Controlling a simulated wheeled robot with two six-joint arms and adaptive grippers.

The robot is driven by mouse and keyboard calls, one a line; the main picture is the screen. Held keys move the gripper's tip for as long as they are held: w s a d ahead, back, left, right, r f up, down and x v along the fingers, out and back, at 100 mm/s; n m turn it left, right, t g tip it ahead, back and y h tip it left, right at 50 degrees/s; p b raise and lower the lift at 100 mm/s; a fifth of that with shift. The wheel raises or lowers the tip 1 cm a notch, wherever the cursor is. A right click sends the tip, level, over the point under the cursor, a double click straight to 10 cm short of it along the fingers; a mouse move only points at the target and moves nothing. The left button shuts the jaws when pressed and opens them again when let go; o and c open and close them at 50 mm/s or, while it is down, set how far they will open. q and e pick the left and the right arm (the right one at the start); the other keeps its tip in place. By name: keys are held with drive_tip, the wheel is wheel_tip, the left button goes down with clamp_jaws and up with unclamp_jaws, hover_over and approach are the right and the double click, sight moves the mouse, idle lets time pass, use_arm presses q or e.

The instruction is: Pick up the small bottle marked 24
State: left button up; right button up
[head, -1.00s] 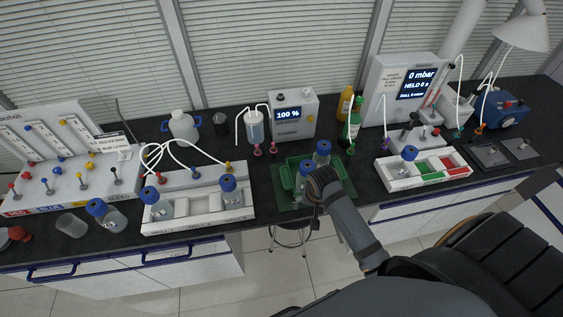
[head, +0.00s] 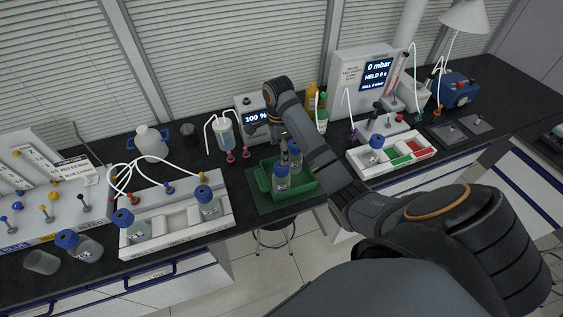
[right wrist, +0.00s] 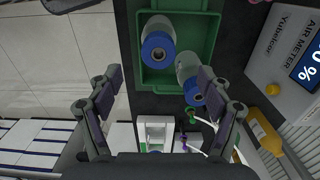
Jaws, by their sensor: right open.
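Two small clear bottles with blue caps stand in a green tray (head: 264,182). The front bottle (head: 281,180) shows a white label; the other bottle (head: 296,160) is behind it to the right. No number is legible on either. My right gripper (head: 284,136) hangs over the back of the tray, above the bottles. In the right wrist view it is open and empty (right wrist: 160,76). There, one blue-capped bottle (right wrist: 158,45) lies between the finger lines, and the other bottle (right wrist: 190,78) is close to the right-hand finger. My left gripper is out of view.
A 100 % meter (head: 243,108) and green and yellow bottles (head: 321,112) are behind the green tray.

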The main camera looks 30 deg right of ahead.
sight(281, 167)
wheel_tip(281, 167, down, 4)
drive_tip(key=shift+r+b, duration=0.1)
drive_tip(key=shift+b, duration=1.15)
drive_tip(key=shift+w, duration=0.2)
drive_tip(key=f+b, duration=0.2)
drive_tip(key=f, duration=0.1)
drive_tip(key=s+f+b, duration=0.1)
drive_tip(key=b, duration=0.1)
drive_tip(key=shift+d+f, duration=0.25)
drive_tip(key=shift+f, duration=0.05)
drive_tip(key=shift+w+f, duration=0.1)
drive_tip(key=shift+f, duration=0.25)
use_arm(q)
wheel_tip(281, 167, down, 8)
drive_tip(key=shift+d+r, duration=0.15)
use_arm(e)
drive_tip(key=shift+w, duration=0.1)
drive_tip(key=shift+r, duration=0.1)
drive_tip(key=c, duration=0.6)
clamp_jaws()
